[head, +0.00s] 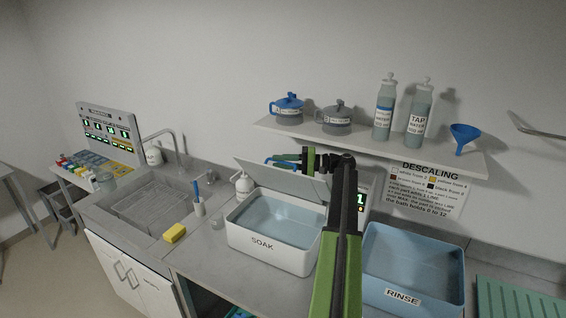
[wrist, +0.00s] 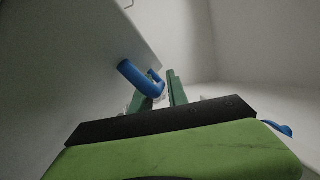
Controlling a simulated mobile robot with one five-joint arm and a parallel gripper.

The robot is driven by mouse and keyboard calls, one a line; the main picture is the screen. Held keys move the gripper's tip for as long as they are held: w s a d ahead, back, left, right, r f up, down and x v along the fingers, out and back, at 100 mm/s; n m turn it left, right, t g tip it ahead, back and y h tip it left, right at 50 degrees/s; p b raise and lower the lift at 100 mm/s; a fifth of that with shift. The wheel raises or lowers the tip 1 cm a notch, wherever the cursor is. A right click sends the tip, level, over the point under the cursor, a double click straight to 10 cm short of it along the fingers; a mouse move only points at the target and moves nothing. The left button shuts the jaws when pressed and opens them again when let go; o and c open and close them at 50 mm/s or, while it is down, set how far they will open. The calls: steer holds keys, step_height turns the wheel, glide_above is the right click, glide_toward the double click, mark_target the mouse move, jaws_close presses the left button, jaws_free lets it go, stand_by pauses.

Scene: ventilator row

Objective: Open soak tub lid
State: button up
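The white soak tub (head: 290,260) stands on the counter with water showing inside. Its pale lid (head: 252,172) is raised and tilted back along the rear edge; in the wrist view the lid (wrist: 70,70) fills the left side. The lid's blue handle (wrist: 135,78) is a bent bar close to my fingertips. My gripper (head: 272,161) is at the raised lid, reaching in from the right. In the wrist view my gripper (wrist: 160,88) has its two green fingers apart, with the end of the handle between or just before them. Whether they touch it is unclear.
A shelf (head: 370,145) with two kettles, two bottles and a blue funnel (head: 464,136) hangs above my arm. The blue rinse tub (head: 415,265) stands to the right. A yellow sponge (head: 174,233), a white bottle (head: 243,184) and a sink (head: 150,205) are to the left.

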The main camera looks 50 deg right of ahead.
jaws_close()
stand_by(1.4)
